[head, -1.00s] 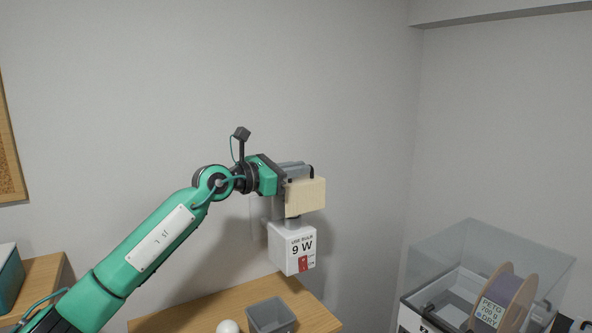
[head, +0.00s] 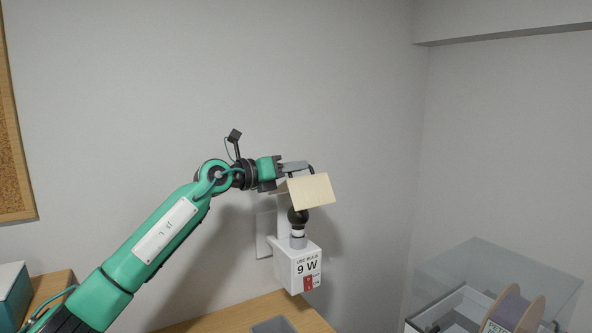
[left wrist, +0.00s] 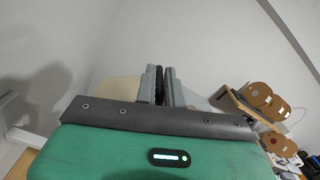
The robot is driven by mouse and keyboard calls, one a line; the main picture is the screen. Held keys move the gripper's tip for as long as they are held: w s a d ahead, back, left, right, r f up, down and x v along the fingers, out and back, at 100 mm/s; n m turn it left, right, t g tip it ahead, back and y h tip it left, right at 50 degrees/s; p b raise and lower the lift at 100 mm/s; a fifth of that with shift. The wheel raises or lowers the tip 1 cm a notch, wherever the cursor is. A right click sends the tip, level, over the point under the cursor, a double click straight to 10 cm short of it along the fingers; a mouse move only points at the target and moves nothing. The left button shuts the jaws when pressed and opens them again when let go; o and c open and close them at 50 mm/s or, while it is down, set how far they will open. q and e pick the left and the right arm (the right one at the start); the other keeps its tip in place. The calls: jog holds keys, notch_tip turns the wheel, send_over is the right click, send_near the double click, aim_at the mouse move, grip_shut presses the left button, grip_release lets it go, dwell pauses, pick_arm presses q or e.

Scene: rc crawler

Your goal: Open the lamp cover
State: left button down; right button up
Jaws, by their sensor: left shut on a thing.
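The lamp is a white box (head: 300,267) on the wall, with a label reading "USE BULB 9 W". Its cream cover (head: 312,191) is tilted up above the box, its front panel slanting outward. Below the cover a dark round bulb (head: 298,216) stands upright in a pale socket (head: 298,238), exposed. My left gripper (head: 307,167) is shut at the top of the cover on its dark handle. In the left wrist view the fingers (left wrist: 162,84) are closed around a thin dark piece, and part of the cream cover (left wrist: 120,90) shows beside them. My right gripper is not in view.
A wooden table (head: 245,313) with a grey bin (head: 272,325) lies below the lamp. A clear-lidded box (head: 495,280) with a filament spool (head: 515,312) stands at the right. A cork board (head: 12,150) hangs at the left. The wall right of the lamp is clear.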

pick_arm(q)
jog(key=shift+w+a+r, duration=0.1)
jog(key=shift+r, duration=0.05)
dwell(0.3)
jog(key=c, duration=1.5)
grip_release()
jog(key=shift+w, duration=0.15)
jog(key=shift+b+v, duration=2.8)
jog(key=shift+v, duration=4.15)
